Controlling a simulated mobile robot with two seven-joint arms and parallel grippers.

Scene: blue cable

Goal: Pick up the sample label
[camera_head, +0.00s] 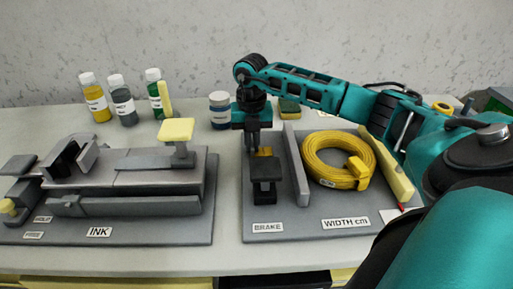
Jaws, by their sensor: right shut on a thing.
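My right gripper (253,148) points down behind the black brake block (265,172) on the right-hand grey board. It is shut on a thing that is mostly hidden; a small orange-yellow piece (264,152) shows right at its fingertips. I cannot tell whether this piece is the sample label. A blank-looking white card (393,215) lies at the right end of the board, partly covered by my right arm. My left gripper is not in view.
A yellow cable coil (338,160) lies on the right board (310,225), beside an upright grey bar (296,165). A grey ink-marked machine (130,205) stands left. Several bottles (122,100) and a blue-and-white jar (220,110) stand behind. A bare table strip separates the boards.

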